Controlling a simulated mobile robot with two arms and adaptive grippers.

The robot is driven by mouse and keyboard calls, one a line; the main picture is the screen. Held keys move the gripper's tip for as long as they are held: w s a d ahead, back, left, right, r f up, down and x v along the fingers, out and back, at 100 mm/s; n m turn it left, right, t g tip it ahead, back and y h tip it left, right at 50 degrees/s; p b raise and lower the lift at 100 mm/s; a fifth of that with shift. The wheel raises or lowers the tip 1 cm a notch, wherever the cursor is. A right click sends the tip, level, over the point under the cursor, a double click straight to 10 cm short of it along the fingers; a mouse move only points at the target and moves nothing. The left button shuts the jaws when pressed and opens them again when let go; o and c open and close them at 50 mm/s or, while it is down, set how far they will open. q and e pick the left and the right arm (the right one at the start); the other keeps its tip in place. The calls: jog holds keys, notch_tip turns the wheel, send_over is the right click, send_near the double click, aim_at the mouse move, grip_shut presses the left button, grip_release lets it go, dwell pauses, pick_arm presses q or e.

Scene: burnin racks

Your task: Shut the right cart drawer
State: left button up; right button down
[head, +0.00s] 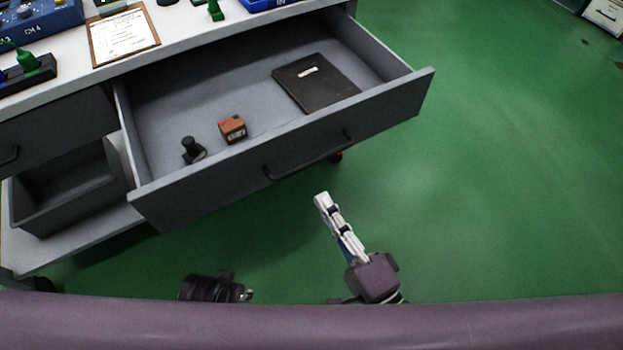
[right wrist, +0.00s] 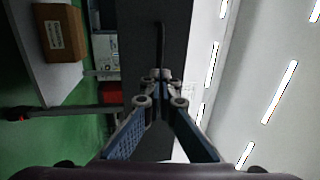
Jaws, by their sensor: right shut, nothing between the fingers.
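The right cart drawer (head: 170,200) is pulled far out of the white-topped cart, its grey front facing me. Its dark bar handle (head: 308,158) runs across the front; a dark handle (right wrist: 160,42) also shows ahead of the fingers in the right wrist view. My right gripper (head: 322,198) is shut and empty, its fingertips pointing at the drawer front from just below the handle in the picture, apparently apart from it. The right wrist view shows its fingers (right wrist: 156,78) together. My left arm's end (head: 245,295) shows only partly at the bottom, and its fingers cannot be made out.
The drawer holds a dark flat case (head: 315,84), a small brown box (head: 232,129) and a black knobbed piece (head: 192,150). A clipboard (head: 123,37) lies on the cart top. A grey bin (head: 70,190) stands on the lower shelf at left. Green floor is clear to the right.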

pick_arm(q)
jog(key=shift+w+r, duration=0.2)
jog(key=shift+r, duration=0.2)
pick_arm(e)
jog(key=x, duration=0.5)
jog(key=shift+w+a, duration=0.15)
jog(key=shift+w, duration=0.1)
jog(key=shift+w, duration=0.1)
